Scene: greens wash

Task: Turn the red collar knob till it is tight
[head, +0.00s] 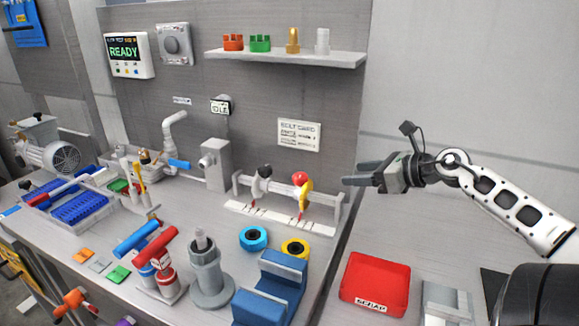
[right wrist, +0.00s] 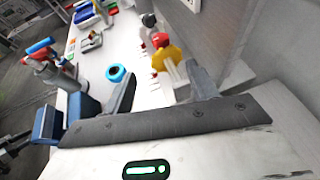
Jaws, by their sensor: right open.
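A red knob (head: 300,178) tops a yellow-bodied piece (head: 305,197) on the low white rail stand (head: 331,229) at the back right of the bench. The yellow piece (right wrist: 168,58) also shows in the right wrist view, beyond and between my fingers, with red on it. My right gripper (head: 350,174) is open and empty in the air to the right of the red knob, apart from it. Its two fingers (right wrist: 163,75) spread wide in the right wrist view. I cannot tell from these views how tight the knob is. My left gripper is out of view.
A black-and-white piece (head: 263,173) stands left of the yellow one on the rail. A blue ring (head: 253,239), a yellow ring (head: 295,248) and a blue block (head: 285,267) lie in front. A red scrap tray (head: 375,258) is at right. A shelf (head: 290,58) hangs above.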

